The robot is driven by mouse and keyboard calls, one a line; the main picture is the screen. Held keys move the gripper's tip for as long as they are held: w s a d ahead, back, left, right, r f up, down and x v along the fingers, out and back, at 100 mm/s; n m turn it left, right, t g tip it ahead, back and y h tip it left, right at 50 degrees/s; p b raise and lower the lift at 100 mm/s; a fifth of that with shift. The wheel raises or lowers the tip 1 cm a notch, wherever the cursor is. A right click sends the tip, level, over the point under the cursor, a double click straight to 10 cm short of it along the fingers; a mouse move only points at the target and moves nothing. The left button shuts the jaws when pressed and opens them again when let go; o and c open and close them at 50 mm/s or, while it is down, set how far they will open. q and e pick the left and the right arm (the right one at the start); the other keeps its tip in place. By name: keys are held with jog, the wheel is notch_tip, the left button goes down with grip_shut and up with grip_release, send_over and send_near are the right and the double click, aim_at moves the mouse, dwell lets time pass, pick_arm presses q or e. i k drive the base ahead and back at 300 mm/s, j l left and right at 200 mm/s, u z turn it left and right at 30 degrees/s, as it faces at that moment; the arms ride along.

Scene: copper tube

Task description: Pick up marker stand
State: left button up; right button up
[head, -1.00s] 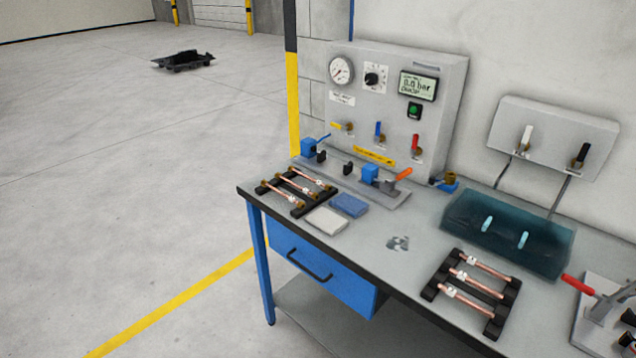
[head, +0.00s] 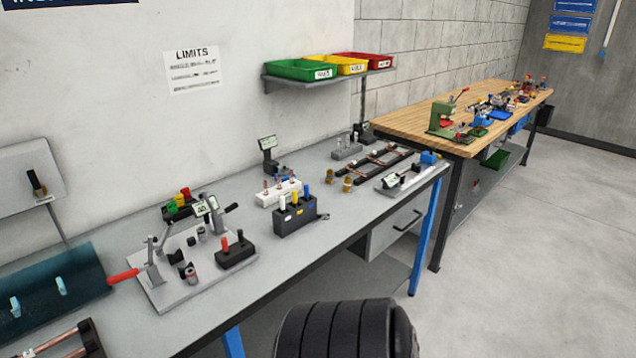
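Two dark stands on the grey bench could be the marker stand; I cannot tell which from here. One is a small black block (head: 236,257) with a red and a black upright piece, at the right edge of a grey fixture plate. The other is a larger black box (head: 297,219) with white, yellow and blue upright pieces, nearer the middle of the bench. Both stand upright on the bench. Neither of my grippers shows in the head view. A black ribbed part at the bottom appears to be one of my arm links.
The grey fixture plate (head: 178,291) with a red-handled lever stands left of the small block. A white block (head: 270,197) with copper pieces is behind the larger box. A teal tray (head: 40,306) is at far left. Bare bench (head: 318,243) lies along the front edge.

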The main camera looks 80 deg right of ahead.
aim_at(293, 219)
jog(key=z, duration=2.4)
jog(key=i+j+z, duration=0.1)
jog(key=i+j, duration=0.15)
jog(key=i, duration=0.3)
jog(key=i+j+z, duration=0.15)
jog(key=i+j, duration=0.15)
jog(key=i, duration=0.25)
jog(key=u, duration=0.45)
jog(key=l+u, duration=0.95)
jog(key=l, duration=0.6)
jog(key=k+l+u, duration=0.1)
jog(key=l, duration=0.35)
jog(key=k+l, duration=0.1)
jog(key=l, duration=0.3)
jog(key=l+u, duration=0.6)
